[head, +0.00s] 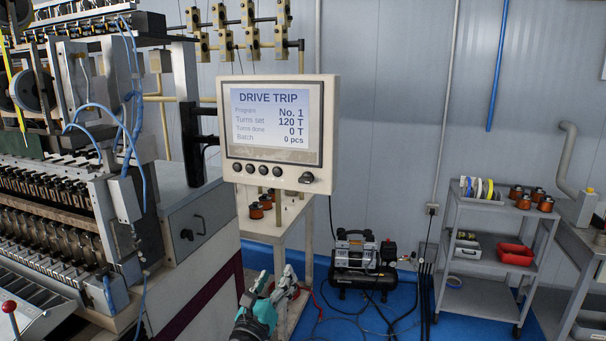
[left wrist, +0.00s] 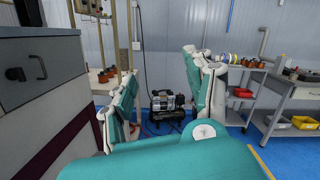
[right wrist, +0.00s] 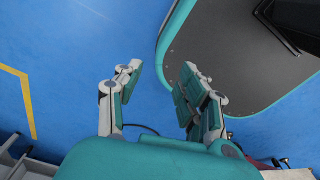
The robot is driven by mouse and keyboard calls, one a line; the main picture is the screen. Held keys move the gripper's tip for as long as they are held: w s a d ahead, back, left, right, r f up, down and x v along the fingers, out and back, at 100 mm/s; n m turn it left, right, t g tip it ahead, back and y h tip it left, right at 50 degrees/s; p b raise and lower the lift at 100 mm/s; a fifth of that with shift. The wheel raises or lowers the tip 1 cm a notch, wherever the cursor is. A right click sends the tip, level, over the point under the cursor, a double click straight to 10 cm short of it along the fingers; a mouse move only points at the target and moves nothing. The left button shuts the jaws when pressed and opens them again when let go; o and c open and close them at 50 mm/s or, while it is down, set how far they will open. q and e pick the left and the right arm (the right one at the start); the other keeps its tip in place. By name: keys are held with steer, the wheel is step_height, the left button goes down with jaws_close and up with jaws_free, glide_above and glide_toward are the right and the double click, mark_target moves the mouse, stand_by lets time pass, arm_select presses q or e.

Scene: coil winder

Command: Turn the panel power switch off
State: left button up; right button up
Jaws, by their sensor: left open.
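The panel (head: 280,178) is a cream box with a lit screen (head: 276,125) that reads "DRIVE TRIP". Along its lower edge are several round black buttons and, at the right end, a larger black rotary knob (head: 306,177), which looks like the power switch; its exact setting is too small to tell. My left gripper (head: 279,282) is below the panel, apart from it. In the left wrist view the left gripper (left wrist: 158,82) is open and empty. My right gripper (right wrist: 160,78) shows in the right wrist view, open and empty over blue floor; the head view does not show it.
The winding machine (head: 60,210) fills the left, with a grey cabinet (head: 205,215) bearing a handle and a dark knob (head: 186,234). A small table (head: 262,229) with coils stands behind the panel. A compressor (head: 355,262) and a grey cart (head: 480,210) stand to the right.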

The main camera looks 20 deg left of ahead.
arm_select(q)
step_height(320, 180, up, 12)
steer(key=s+d+m+t+h, duration=0.1)
steer(key=s+d+m+t, duration=0.1)
steer(key=m+t, duration=0.15)
steer(key=p, duration=0.3)
glide_toward(304, 182)
steer(key=r, duration=0.1)
steer(key=shift+m+g, duration=0.35)
steer(key=shift+g, duration=0.1)
steer(key=x, duration=0.9)
arm_select(e)
steer(key=r, duration=0.3)
steer(key=shift+w+d, duration=0.3)
steer(key=shift+d, duration=0.05)
arm_select(q)
steer(key=shift+s+a, duration=0.1)
jaws_close()
arm_select(e)
steer(key=shift+d, duration=0.25)
